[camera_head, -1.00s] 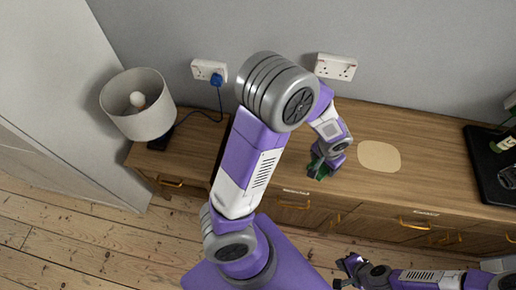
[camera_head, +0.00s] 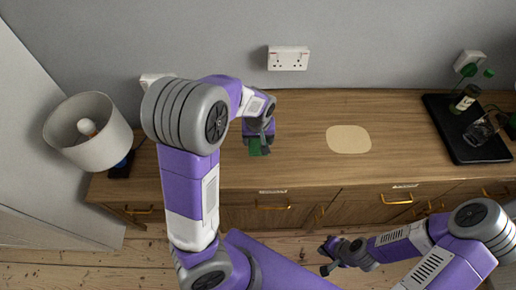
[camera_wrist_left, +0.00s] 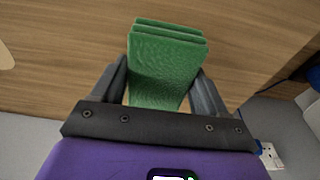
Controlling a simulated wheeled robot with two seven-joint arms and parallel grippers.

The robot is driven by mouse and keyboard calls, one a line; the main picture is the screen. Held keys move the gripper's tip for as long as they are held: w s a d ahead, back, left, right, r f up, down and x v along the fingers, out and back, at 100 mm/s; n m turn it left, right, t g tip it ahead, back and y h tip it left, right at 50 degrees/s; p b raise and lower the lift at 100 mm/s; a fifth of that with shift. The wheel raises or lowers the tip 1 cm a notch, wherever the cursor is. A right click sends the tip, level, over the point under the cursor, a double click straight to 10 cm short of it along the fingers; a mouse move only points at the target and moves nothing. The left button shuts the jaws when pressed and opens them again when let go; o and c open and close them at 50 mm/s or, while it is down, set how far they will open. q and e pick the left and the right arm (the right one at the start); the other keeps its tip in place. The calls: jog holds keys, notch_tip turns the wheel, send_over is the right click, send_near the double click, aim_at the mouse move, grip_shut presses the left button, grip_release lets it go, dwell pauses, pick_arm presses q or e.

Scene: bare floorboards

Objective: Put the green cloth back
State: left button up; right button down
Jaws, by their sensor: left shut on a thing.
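The green cloth (camera_head: 259,146) is folded into a thick pad with several layers. In the left wrist view the cloth (camera_wrist_left: 168,62) sits between both fingers. My left gripper (camera_head: 258,141) is shut on it, above the wooden cabinet top, left of a beige rounded patch (camera_head: 348,139). I cannot tell whether the cloth touches the wood. My right gripper (camera_head: 330,257) is low in front of the cabinet, with its fingers apart and nothing between them.
The wooden cabinet (camera_head: 300,168) has labelled drawers with brass handles. A black tray (camera_head: 462,150) with a bottle (camera_head: 465,98) and a glass (camera_head: 482,132) stands right. A white lamp (camera_head: 88,130) stands left. The top between patch and tray is clear.

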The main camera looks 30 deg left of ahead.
aim_at(258, 147)
pick_arm(q)
jog(key=shift+f+b, duration=0.85)
jog(key=shift+f, duration=1.45)
jog(key=shift+f, duration=0.15)
jog(key=o, duration=1.2)
jog(key=r+p, duration=0.1)
jog(key=r, duration=0.3)
jog(key=s+r+p, duration=0.1)
jog(key=r+p, duration=0.1)
jog(key=r, duration=0.2)
jog(key=d+r+p, duration=0.1)
jog(key=r, duration=0.3)
jog(key=shift+s+r+p, duration=0.15)
jog(key=shift+s+p, duration=0.15)
jog(key=shift+p, duration=0.1)
